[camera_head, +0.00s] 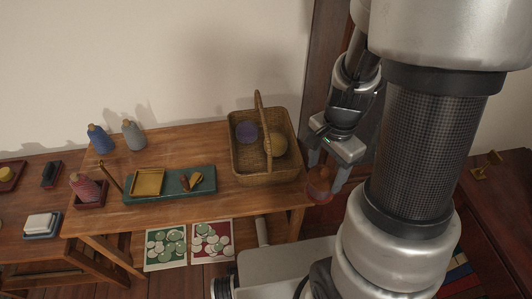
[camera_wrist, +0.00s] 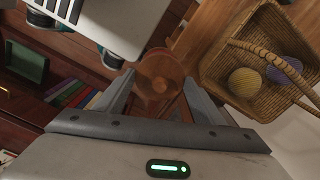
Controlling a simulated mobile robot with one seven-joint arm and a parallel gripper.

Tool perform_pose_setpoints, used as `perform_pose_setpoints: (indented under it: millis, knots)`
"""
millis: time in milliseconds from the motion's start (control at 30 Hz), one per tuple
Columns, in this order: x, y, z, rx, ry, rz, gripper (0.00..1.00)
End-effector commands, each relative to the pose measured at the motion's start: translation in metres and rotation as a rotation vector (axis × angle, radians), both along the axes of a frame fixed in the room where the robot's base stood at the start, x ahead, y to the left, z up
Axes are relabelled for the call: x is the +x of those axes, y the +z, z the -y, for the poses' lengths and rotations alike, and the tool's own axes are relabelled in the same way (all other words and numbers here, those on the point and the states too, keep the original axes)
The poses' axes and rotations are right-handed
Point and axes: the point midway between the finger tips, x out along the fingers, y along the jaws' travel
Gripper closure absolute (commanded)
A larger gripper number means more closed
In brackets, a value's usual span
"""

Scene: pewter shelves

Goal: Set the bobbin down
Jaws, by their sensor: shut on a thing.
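A round reddish-brown bobbin (camera_head: 319,186) is in my gripper (camera_head: 326,170), just off the right end of the wooden table. The wrist view shows the bobbin (camera_wrist: 160,74) end-on between the two fingers of my gripper (camera_wrist: 158,88). The fingers are shut on its sides. Its far side is hidden, and I cannot tell whether anything supports it from below.
A wicker basket (camera_head: 250,178) with purple and mustard balls stands at the table's (camera_head: 215,147) right end, beside my gripper. A teal tray (camera_head: 203,194) lies at the middle front. Blue (camera_head: 100,140) and grey (camera_head: 133,135) bottle-shaped things stand back left. Bare wood lies between them and the basket.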

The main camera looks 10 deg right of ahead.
Motion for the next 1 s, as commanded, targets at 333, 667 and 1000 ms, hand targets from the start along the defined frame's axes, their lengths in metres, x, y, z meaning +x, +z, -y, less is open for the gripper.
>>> perform_pose_setpoints:
  millis: [333, 667, 1000]
  knots:
    - [0.068, -0.004, -0.033, -0.002, -0.019, 0.002, 0.71]
    - [0.138, -0.003, -0.067, -0.002, -0.019, 0.001, 0.71]
    - [0.158, -0.012, -0.076, -0.001, -0.022, -0.003, 0.71]
